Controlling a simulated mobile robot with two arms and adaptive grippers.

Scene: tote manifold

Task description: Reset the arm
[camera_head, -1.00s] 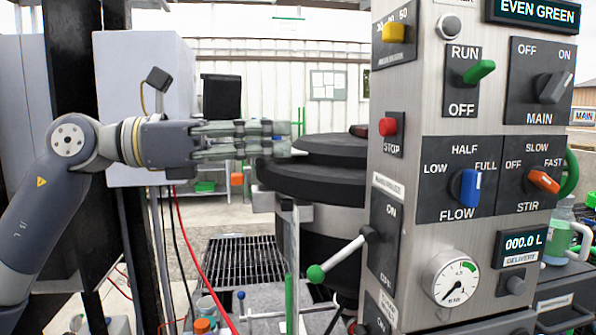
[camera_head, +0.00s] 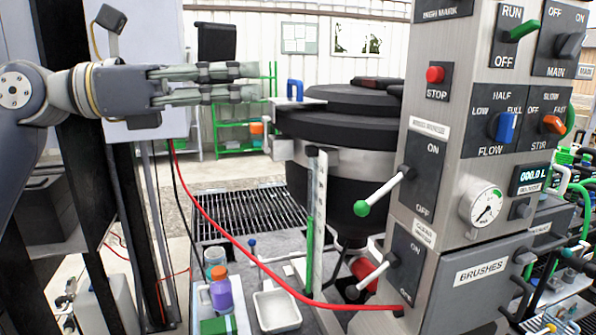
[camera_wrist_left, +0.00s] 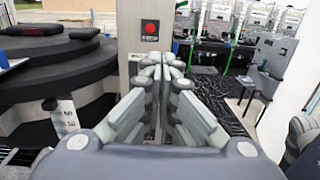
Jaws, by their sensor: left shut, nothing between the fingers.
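My left arm comes in from the left in the head view, and its gripper (camera_head: 258,82) points right, held level in the air. The fingers are shut with nothing between them. The gripper is left of and a little above the black round lid (camera_head: 345,128) of the vessel, apart from it. In the left wrist view the gripper (camera_wrist_left: 165,62) points toward the steel control panel (camera_wrist_left: 130,30) with its red stop button (camera_wrist_left: 150,27). My right gripper is not in view.
Below the gripper are a floor grating (camera_head: 250,212), a red hose (camera_head: 215,230), a white tray (camera_head: 277,309) and a purple bottle with an orange cap (camera_head: 221,292). Open air surrounds the gripper.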

